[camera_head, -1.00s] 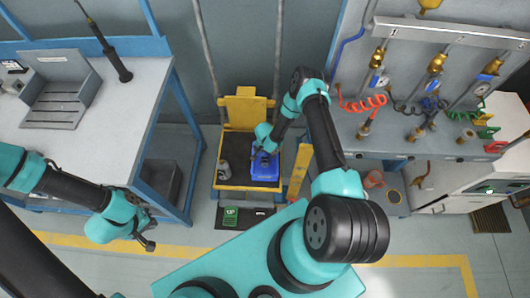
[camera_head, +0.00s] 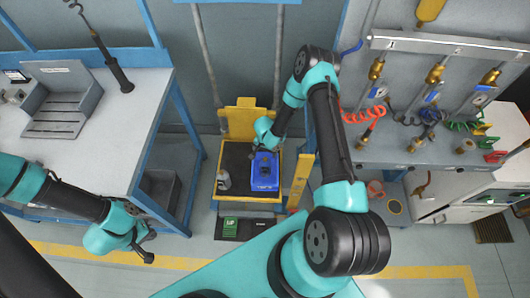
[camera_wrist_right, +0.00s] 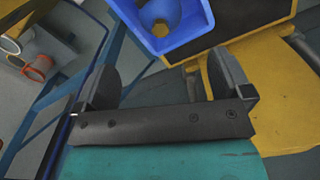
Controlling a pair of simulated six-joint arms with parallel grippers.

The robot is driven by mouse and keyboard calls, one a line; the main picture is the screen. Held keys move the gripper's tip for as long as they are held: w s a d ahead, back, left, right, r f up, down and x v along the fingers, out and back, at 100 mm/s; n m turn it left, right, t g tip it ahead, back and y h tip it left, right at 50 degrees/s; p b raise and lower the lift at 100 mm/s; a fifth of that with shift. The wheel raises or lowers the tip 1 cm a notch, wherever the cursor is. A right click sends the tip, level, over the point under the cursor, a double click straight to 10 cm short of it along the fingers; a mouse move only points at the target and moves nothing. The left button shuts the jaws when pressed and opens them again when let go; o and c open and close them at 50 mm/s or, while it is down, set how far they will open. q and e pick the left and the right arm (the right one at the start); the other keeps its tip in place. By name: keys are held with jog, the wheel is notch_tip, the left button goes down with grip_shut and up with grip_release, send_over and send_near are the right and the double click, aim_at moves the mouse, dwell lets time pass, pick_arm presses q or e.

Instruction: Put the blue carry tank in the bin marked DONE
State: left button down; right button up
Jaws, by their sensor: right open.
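The blue carry tank (camera_head: 265,173) stands on the dark deck of a yellow platform (camera_head: 222,187) in the head view. Its blue rim and round opening also show at the top of the right wrist view (camera_wrist_right: 207,22). My right gripper (camera_head: 265,143) is at the far edge of the tank in the head view. In the right wrist view its fingers (camera_wrist_right: 165,88) are wide apart with nothing between them, and the tank lies beyond them. My left gripper (camera_head: 147,247) hangs empty-looking beside the left bench; its jaws are too small to judge. No DONE marking is readable.
A green UP pedal (camera_head: 230,226) is on the floor in front. The left bench (camera_head: 115,145) and the right bench with hoses and gauges (camera_head: 400,157) flank the platform. An orange container (camera_head: 376,188) sits under the right bench.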

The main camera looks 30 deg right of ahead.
dwell(0.4)
jog(key=shift+s+a+r, duration=0.25)
jog(key=shift+s+a, duration=0.1)
jog(key=s+a+r+n+y, duration=0.2)
jog(key=s+a+r+n, duration=0.2)
jog(key=s+r, duration=0.5)
jog(key=s+a+r+n+y, duration=0.1)
jog(key=s+a+r+n, duration=0.4)
jog(key=s+r, duration=0.3)
jog(key=shift+s+a+r+t+y, duration=0.35)
jog(key=shift+s+a+t+y, duration=0.05)
jog(key=shift+s+a, duration=0.1)
dwell(0.4)
